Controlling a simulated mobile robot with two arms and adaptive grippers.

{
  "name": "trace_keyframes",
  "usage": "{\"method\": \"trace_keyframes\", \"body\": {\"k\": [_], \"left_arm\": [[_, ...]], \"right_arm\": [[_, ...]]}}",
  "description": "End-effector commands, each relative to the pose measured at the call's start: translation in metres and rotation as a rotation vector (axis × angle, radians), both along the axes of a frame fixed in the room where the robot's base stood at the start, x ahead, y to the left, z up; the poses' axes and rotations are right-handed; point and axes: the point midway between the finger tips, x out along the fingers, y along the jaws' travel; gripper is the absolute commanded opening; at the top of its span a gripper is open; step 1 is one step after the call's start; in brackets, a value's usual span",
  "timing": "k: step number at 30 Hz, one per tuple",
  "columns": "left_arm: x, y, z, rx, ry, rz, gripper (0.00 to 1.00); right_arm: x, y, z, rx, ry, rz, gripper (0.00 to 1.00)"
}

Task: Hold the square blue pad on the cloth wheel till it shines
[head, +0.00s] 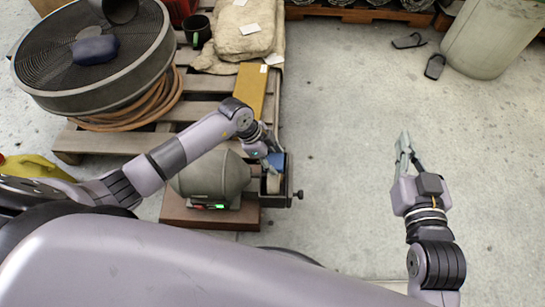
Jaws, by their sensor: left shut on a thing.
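The square blue pad (277,158) is at the far end of the polishing machine's guard, partly hidden by my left gripper (270,160), which is shut on it. The cloth wheel (273,184) is a pale disc inside the dark guard at the right end of the grey motor (211,178). The pad lies right by the wheel's far edge; I cannot tell if they touch, or whether the pad's face shines. A green light and a red switch show on the motor's base. My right gripper (409,153) is open and empty above the bare floor at the right.
The machine stands on a reddish-brown board (215,222) beside a wooden pallet (90,142). The pallet carries a large round fan (95,60), a coiled brown hose (135,113), sacks (243,30) and a dark mug (197,30). A pale bin (490,40) stands at top right.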

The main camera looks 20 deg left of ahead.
Motion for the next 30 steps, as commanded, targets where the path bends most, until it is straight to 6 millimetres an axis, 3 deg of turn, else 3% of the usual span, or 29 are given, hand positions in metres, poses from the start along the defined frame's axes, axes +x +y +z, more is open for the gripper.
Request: {"method": "trace_keyframes", "body": {"k": [30], "left_arm": [[-0.009,0.002,-0.007,0.010,0.021,-0.004,0.20]], "right_arm": [[-0.004,-0.003,-0.012,-0.016,0.063,-0.004,0.00]]}}
